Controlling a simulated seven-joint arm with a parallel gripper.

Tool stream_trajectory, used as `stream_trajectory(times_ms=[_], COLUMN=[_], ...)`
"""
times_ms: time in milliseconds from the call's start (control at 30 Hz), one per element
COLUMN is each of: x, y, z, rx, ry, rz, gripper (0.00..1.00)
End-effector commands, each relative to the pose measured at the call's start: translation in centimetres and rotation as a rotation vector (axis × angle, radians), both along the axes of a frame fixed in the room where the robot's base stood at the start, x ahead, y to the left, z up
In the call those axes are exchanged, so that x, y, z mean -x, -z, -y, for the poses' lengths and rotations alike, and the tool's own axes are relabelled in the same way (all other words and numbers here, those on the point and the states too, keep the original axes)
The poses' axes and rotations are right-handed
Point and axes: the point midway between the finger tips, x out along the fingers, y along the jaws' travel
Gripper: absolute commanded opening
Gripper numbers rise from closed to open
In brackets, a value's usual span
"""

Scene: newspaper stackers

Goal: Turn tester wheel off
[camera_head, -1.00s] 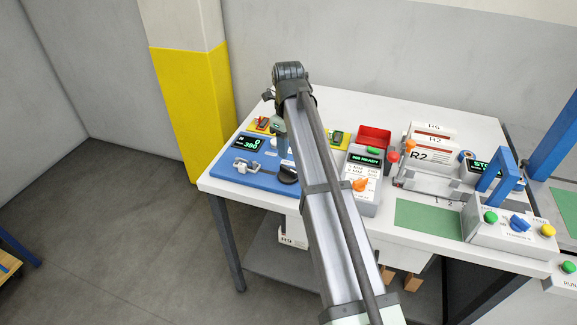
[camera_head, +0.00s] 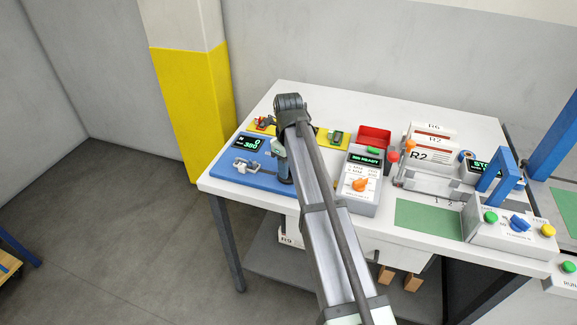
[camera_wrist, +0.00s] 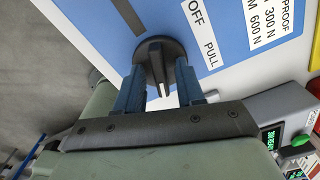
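The tester wheel is a round black knob (camera_wrist: 160,62) with a raised grip and a white mark, on the blue tester board (camera_head: 225,174). In the wrist view its grip runs up and down the picture, with the white mark at the lower end, towards my gripper. The words OFF and PULL (camera_wrist: 210,52) are printed to its right. My gripper (camera_wrist: 160,88) has its two blue fingers apart, one on each side of the grip, with narrow gaps showing. In the head view my arm hides the knob.
The board has a green-lit display (camera_head: 249,142) and a metal clamp (camera_head: 247,166). A grey meter box with an orange knob (camera_head: 360,185) stands close to the right.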

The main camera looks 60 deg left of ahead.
Motion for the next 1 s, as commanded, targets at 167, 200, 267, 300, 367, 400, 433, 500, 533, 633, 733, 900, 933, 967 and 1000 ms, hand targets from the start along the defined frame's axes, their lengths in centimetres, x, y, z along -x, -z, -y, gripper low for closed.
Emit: stream_trajectory(times_ms=[167, 200, 267, 300, 367, 400, 433, 500, 533, 633, 733, 900, 933, 967, 1000], x=[0.0, 0.0, 0.0, 0.0, 0.0, 0.0, 0.0, 0.0, 0.0, 0.0, 0.0, 0.0, 0.0, 0.0, 0.0], y=[-0.02, -0.02, -0.02, -0.03, -0.03, -0.03, -0.03, -0.03, -0.03, -0.03, -0.03, -0.04, -0.04, -0.04, -0.04], z=[0.0, 0.0, 0.0, 0.0, 0.0, 0.0, 0.0, 0.0, 0.0, 0.0, 0.0, 0.0, -0.01, -0.01, -0.01], rx=[0.0, 0.0, 0.0, 0.0, 0.0, 0.0, 0.0, 0.0, 0.0, 0.0, 0.0, 0.0, 0.0, 0.0, 0.0], ry=[0.0, 0.0, 0.0, 0.0, 0.0, 0.0, 0.0, 0.0, 0.0, -0.002, -0.012, -0.065, -0.081, -0.098, -0.123], rz=[0.0, 0.0, 0.0, 0.0, 0.0, 0.0, 0.0, 0.0, 0.0, 0.0, 0.0, 0.0, 0.0, 0.0, 0.0], gripper=[0.2, 0.17, 0.11, 0.07, 0.01, 0.0, 0.0, 0.0, 0.0, 0.0, 0.0, 0.0, 0.0, 0.0, 0.0])
